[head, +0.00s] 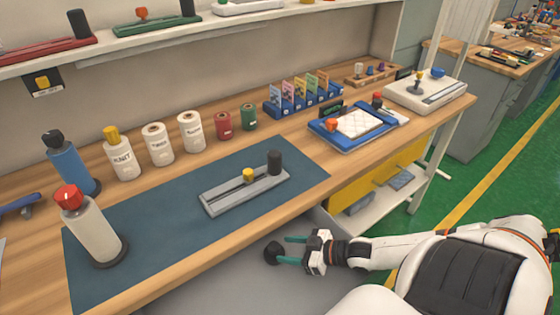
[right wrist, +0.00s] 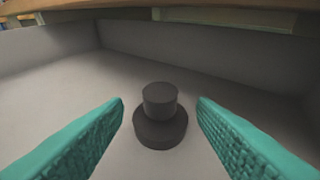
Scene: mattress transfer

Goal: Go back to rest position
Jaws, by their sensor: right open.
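My right gripper (head: 288,248) is off the front edge of the workbench, lower than its top. Its two teal fingers (right wrist: 75,138) are spread apart and nothing is held between them. A dark round stepped knob (right wrist: 160,115) shows between and beyond the fingers in the right wrist view, with a gap on both sides. It also shows at the fingertips in the head view (head: 273,252). My left gripper is not in view.
The wooden workbench (head: 185,262) carries a blue mat (head: 130,252) with a grey slide fixture (head: 225,196), several bottles and spools, and a blue tray (head: 326,132) with a white quilted pad (head: 360,122). A grey surface (right wrist: 60,95) lies below the bench. Green floor (head: 460,185) is clear at right.

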